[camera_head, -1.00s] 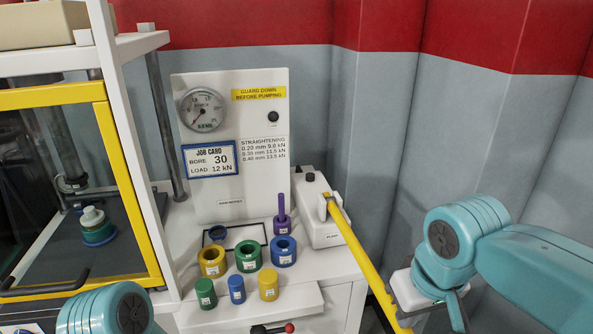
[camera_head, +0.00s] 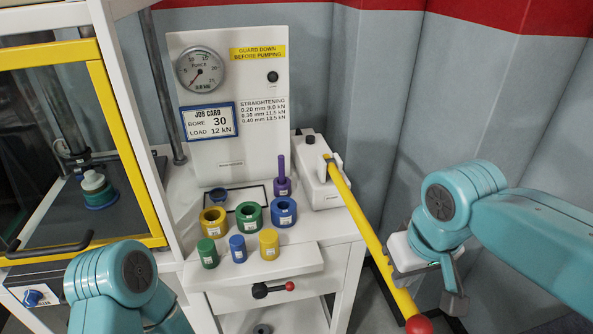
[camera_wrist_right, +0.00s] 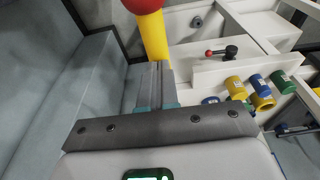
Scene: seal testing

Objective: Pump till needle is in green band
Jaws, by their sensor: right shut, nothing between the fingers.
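The round force gauge (camera_head: 200,69) is on the white panel. The yellow pump lever (camera_head: 362,228) slopes down toward me from the white pump block (camera_head: 318,184) and ends in a red knob (camera_head: 418,325). My right gripper (camera_head: 455,302) is right of the lever's lower end. In the right wrist view its fingers (camera_wrist_right: 154,88) are shut and empty, just below the red knob (camera_wrist_right: 143,4) in the picture. Of my left arm only links show; its gripper is out of view.
The yellow-framed guard (camera_head: 125,150) is down in front of the press. Coloured rings and plugs (camera_head: 249,215) stand on the white bench, above a red-knobbed drawer-front handle (camera_head: 272,290). A job card (camera_head: 209,121) reads load 12 kN. Grey walls close in on the right.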

